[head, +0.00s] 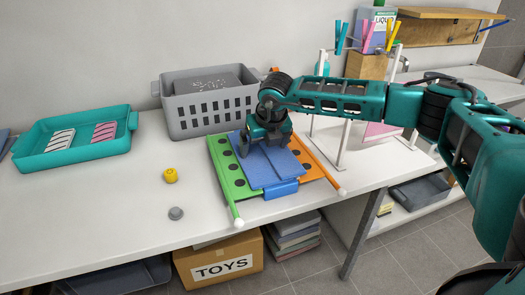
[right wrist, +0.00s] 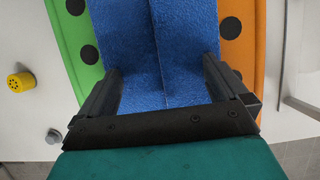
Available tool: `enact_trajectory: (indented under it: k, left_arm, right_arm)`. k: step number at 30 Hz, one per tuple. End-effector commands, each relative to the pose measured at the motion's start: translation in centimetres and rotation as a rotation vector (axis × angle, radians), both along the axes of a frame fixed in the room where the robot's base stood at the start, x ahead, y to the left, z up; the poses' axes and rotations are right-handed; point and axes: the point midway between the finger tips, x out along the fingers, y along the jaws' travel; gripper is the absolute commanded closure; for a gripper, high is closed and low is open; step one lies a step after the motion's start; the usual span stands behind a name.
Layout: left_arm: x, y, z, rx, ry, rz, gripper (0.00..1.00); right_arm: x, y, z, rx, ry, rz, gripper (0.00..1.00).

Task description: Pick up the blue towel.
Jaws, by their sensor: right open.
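The blue towel (head: 282,172) lies folded flat on a folding board with a green panel (head: 229,172) and an orange panel (head: 318,172). A blue flap (head: 281,189) sticks out at the board's front. My right gripper (head: 265,146) is over the back part of the towel, pointing down. In the right wrist view my right gripper (right wrist: 162,72) is open, with one finger on each side of the towel (right wrist: 156,45). I cannot tell whether the fingers touch it. My left gripper is not in view.
A grey basket (head: 195,122) stands behind the board. A teal tray (head: 75,155) with striped items is at the left. A yellow object (head: 170,175) and a grey knob (head: 176,213) sit left of the board. A white rack (head: 340,150) stands at the right.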

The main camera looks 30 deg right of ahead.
Motion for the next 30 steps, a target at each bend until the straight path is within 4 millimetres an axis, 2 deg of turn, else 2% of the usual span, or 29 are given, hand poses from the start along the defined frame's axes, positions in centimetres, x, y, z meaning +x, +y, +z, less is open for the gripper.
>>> enact_trajectory:
  k: [6, 24, 30]
  left_arm:
    - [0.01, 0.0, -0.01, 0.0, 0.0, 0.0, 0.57]
    - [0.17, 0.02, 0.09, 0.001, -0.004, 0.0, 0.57]
    - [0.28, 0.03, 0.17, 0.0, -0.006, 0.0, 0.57]
  right_arm:
    - [0.04, 0.0, -0.07, -0.001, -0.001, 0.001, 0.0]
    - [0.02, -0.01, -0.03, 0.0, 0.0, 0.0, 0.57]
    - [0.05, 0.0, 0.02, 0.0, -0.001, 0.0, 0.59]
